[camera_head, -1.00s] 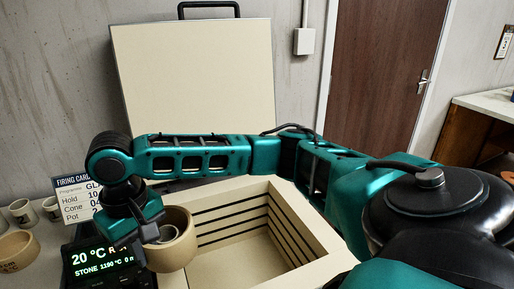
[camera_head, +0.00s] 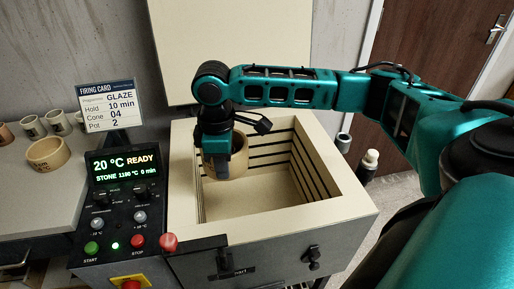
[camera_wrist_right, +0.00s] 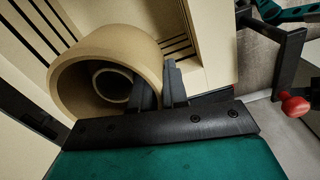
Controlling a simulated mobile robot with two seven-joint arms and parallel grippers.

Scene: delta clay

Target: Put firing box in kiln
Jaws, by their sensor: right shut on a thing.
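The firing box (camera_head: 239,158) is a tan round tub with a thick wall. My right gripper (camera_head: 220,166) is shut on its wall and holds it over the left part of the kiln opening. In the right wrist view, the firing box (camera_wrist_right: 84,56) shows a smaller round thing (camera_wrist_right: 113,73) inside it, and the fingers (camera_wrist_right: 160,90) grip its rim. The kiln (camera_head: 335,211) is a pale square chamber with slotted inner walls. Its lid (camera_head: 270,35) stands open at the back. The gap between the box and the kiln floor is hard to judge. My left gripper is out of view.
A control panel (camera_head: 121,205) reading 20 °C READY stands left of the kiln. A red knob (camera_head: 169,243) sits at the kiln's front left. A firing card (camera_head: 109,105), a tan bowl (camera_head: 48,154) and several cups stand on the left counter.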

